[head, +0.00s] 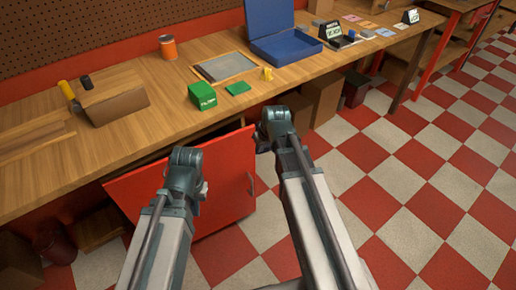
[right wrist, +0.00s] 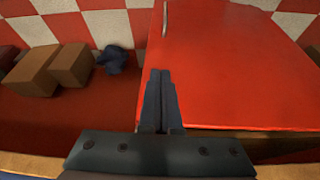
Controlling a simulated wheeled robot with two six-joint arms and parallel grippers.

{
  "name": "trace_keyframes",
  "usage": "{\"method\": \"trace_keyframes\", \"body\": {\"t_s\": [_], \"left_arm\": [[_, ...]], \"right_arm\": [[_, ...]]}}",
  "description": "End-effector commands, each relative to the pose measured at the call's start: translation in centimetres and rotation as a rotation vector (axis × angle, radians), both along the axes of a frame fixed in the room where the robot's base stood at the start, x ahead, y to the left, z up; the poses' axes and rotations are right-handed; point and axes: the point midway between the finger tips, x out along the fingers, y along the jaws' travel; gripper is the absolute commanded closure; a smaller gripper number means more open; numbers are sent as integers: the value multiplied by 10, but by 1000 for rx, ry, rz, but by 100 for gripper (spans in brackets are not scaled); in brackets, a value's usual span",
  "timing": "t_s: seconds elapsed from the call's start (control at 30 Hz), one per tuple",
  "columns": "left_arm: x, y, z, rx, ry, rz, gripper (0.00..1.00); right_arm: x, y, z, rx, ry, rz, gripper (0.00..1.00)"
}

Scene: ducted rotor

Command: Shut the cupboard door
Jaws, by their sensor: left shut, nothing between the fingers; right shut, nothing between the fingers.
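The red cupboard door (head: 228,178) stands open below the front of the workbench, with a pale handle (head: 251,184) near its right edge. In the right wrist view the door (right wrist: 235,75) fills the upper right, and its handle (right wrist: 165,18) shows at the top. My left gripper (head: 186,160) is shut and empty in front of the door in the head view. My right gripper (head: 273,120) is shut and empty to the right of the door. In the right wrist view its closed fingers (right wrist: 161,100) overlap the door's left edge; I cannot tell whether they touch it.
The wooden workbench (head: 130,70) carries a green box (head: 202,96), a blue case (head: 285,45), an orange jar (head: 168,47) and a wooden block (head: 117,106). Cardboard boxes (head: 322,98) stand under the bench to the right. The checkered floor (head: 420,170) at right is clear.

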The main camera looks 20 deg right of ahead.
Motion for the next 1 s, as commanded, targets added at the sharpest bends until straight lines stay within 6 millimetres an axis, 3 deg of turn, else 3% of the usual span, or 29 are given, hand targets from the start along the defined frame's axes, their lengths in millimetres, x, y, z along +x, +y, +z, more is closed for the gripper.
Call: {"method": "trace_keyframes", "body": {"t_s": [0.63, 0.8, 1.0], "left_arm": [[0, 0, -90, 0, -1, 1, 100], [0, 0, -82, 0, -1, 1, 100], [0, 0, -82, 0, -1, 1, 100]], "right_arm": [[33, 8, -90, 0, 0, 1, 100], [63, 15, -82, 0, 1, 1, 100], [72, 17, -82, 0, 1, 0, 100]]}}
